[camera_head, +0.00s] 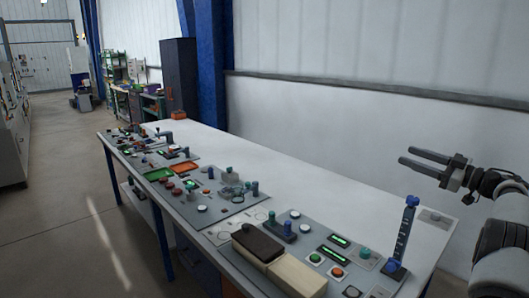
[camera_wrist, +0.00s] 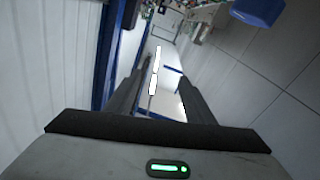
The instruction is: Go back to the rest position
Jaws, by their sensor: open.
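My gripper (camera_head: 424,160) is at the right in the head view, raised above the right end of the long table (camera_head: 300,190). Its two fingers point left and stand apart with nothing between them. In the wrist view my gripper (camera_wrist: 160,88) shows two dark fingers, open and empty. The wrist view is tilted, looking past the fingers along the hall. The gripper touches nothing that I can see.
Panels with buttons and green displays (camera_head: 335,245) cover the table's front side. A blue-knobbed upright lever (camera_head: 405,228) stands near its right end, below my gripper. A brown-topped box (camera_head: 258,243) is at the front. The table's back strip is bare, with a white wall (camera_head: 360,130) behind.

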